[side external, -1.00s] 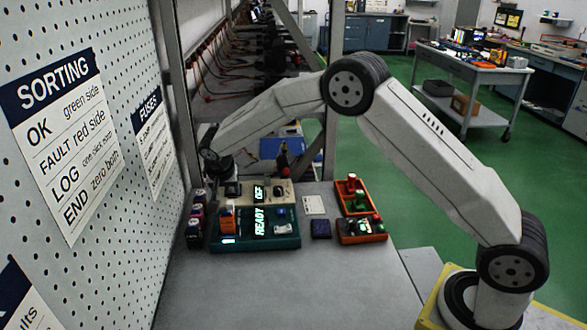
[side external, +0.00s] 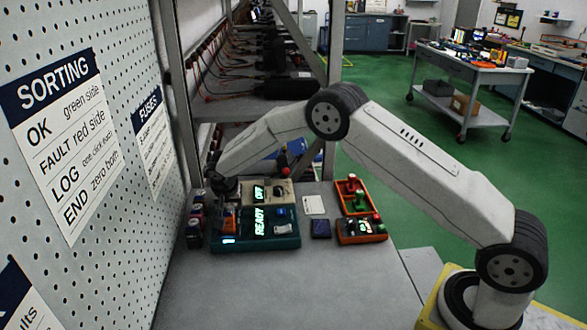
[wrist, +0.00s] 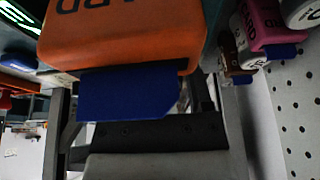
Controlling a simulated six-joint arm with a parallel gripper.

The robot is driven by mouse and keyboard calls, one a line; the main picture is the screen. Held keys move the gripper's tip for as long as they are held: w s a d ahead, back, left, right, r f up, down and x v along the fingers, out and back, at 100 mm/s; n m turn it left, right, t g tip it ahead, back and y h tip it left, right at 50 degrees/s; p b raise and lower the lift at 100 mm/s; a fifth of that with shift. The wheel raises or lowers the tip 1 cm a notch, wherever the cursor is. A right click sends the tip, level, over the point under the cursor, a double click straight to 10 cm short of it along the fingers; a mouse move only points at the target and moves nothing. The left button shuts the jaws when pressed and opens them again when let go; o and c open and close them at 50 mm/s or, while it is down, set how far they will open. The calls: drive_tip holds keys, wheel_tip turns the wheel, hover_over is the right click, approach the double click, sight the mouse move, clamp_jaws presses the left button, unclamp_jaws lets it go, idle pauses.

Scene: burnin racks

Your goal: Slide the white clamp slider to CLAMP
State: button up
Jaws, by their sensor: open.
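The teal fixture (side external: 288,243) stands on the bench in the side view, with a lit READY display (side external: 260,222). A pale piece (side external: 282,229) on its right part may be the white clamp slider; it is too small to be sure, and I cannot read a CLAMP mark. An orange block (side external: 228,221) sits on its left part. My gripper (side external: 226,190) is open, low above the fixture's back left; its fingertips are hard to make out. In the wrist view an orange lettered block (wrist: 125,35) with a blue part (wrist: 125,92) fills the top; no slider is visible there.
A beige box with a lit OFF display (side external: 279,191) stands behind the fixture. Orange bins (side external: 372,238) are to the right. Several small coloured items (side external: 195,225) stand left, near the pegboard (side external: 110,220). The bench front is clear.

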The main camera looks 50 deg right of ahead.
clamp_jaws()
idle(1.5)
